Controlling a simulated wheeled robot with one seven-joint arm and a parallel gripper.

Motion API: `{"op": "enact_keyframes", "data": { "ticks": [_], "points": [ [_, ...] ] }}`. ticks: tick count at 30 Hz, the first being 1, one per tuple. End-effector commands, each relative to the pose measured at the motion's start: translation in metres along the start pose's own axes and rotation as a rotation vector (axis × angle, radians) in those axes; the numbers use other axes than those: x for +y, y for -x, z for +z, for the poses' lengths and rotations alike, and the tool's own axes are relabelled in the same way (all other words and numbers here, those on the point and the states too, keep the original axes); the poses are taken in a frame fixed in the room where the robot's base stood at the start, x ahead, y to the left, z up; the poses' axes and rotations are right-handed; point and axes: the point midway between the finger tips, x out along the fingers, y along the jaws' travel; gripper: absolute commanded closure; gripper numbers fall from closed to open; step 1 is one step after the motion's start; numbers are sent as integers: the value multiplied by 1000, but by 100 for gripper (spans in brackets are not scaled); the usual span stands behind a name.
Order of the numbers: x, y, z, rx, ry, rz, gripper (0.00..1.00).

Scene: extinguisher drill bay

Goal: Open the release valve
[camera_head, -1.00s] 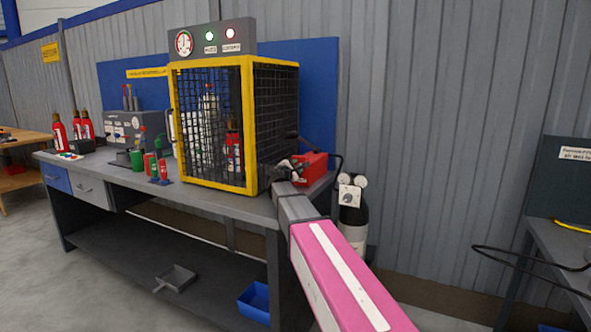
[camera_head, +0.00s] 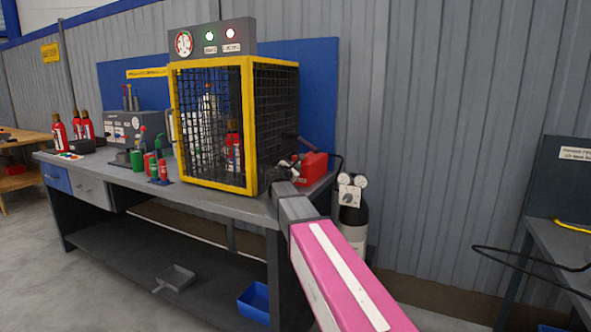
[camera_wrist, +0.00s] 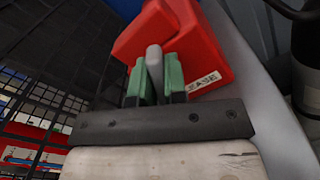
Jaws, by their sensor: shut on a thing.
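The release valve is a red box (camera_head: 315,164) on the bench's right end, beside the cage. In the wrist view its red body (camera_wrist: 205,50) fills the top centre, with a white label ending in "EASE". A short grey lever (camera_wrist: 154,57) stands out from it. My gripper (camera_wrist: 154,82) has its two green fingertips on either side of the lever, shut on it. In the head view my gripper (camera_head: 284,174) is small and dark at the valve's left side, so its fingers and the lever cannot be made out there.
The yellow-framed mesh cage (camera_head: 250,125) stands close on the left, with an extinguisher inside and a panel with green and red lamps on top. A dark cylinder with gauges (camera_head: 353,215) stands right of the bench (camera_head: 215,203). Small coloured extinguishers stand left of the cage.

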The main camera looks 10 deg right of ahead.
Motion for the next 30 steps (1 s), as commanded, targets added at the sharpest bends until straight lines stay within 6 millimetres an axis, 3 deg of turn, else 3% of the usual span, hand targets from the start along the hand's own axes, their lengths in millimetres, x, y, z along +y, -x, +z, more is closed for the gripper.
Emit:
{"op": "enact_keyframes", "data": {
  "ticks": [8,9,10,11,22,30],
  "points": [
    [-1,0,0,0,2,-1,100],
    [-1,0,0,0,2,-1,74],
    [-1,0,0,0,2,-1,64],
    [-1,0,0,0,2,-1,62],
    [-1,7,0,0,1,0,62],
    [-2,53,1,1,1,2,62]
  ]
}}
